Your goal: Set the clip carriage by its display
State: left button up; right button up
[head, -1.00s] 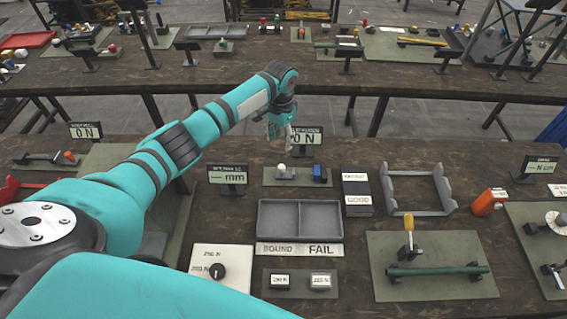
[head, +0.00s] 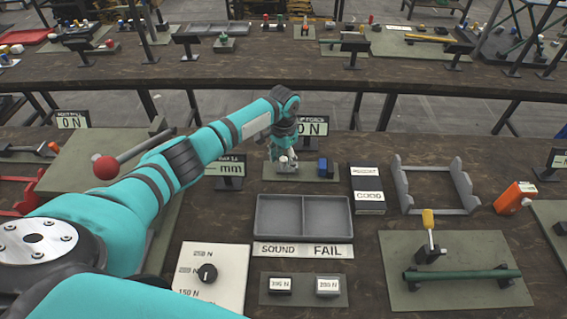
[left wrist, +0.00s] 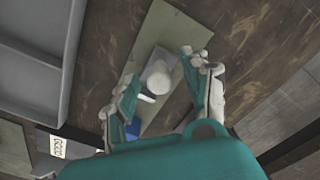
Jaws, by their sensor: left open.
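A green plate (head: 329,179) carries a white round knob (head: 286,160) at its left and a blue block (head: 323,167) at its right. I take this to be the clip carriage. My left gripper (head: 284,165) is open at the knob. In the left wrist view the white knob (left wrist: 161,77) lies between the spread fingers, and the blue block (left wrist: 133,127) shows beside the left finger. I cannot tell whether the fingers touch the knob. My right gripper is out of view.
A grey two-part tray (head: 303,238) lies in front, with a "SOUND FAIL" label (head: 303,251). A display reading "0 N" (head: 315,126) stands behind. A dial panel (head: 208,273), a grey cradle (head: 438,210) and a yellow-handled clamp (head: 430,222) stand around.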

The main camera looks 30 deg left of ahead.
pick_arm(q)
jog(key=shift+c, duration=0.4)
grip_shut()
jog(key=shift+w+d, duration=0.35)
jog(key=shift+d, duration=0.35)
jog(key=shift+w+d, duration=0.3)
jog(key=shift+d, duration=0.4)
jog(key=shift+o, duration=0.4)
grip_release()
jog(key=shift+s+a, duration=0.1)
jog(key=shift+a, duration=0.05)
notch_tip(320, 180, up, 12)
